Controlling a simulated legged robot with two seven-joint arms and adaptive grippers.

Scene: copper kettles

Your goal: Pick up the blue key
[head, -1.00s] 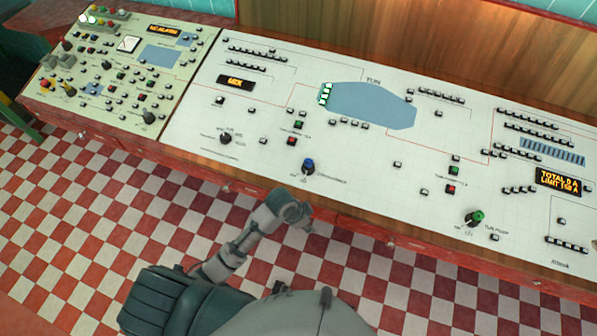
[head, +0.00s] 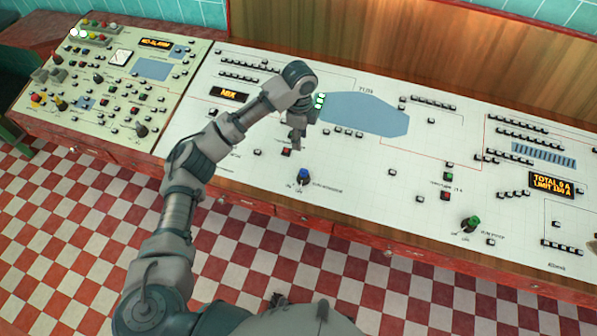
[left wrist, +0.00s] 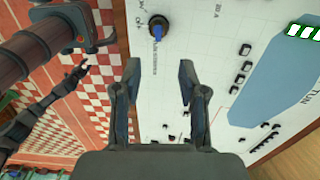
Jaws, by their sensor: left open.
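The blue key (head: 304,175) is a small blue-topped knob standing on the white panel, near its front edge left of the middle. It also shows near the top of the left wrist view (left wrist: 159,24), ahead of the fingertips. My left gripper (head: 297,144) hangs over the panel, pointing down, just above and behind the key in the head view. In the left wrist view the fingers (left wrist: 160,75) are spread wide, with only bare panel between them. The fingers do not touch the key.
The white panel (head: 350,170) carries several small buttons, a green knob (head: 470,224) to the right and a flat blue shape (head: 365,114). A cream panel (head: 130,85) with knobs stands at the left. A wooden backboard (head: 400,45) rises behind. Checkered floor lies in front.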

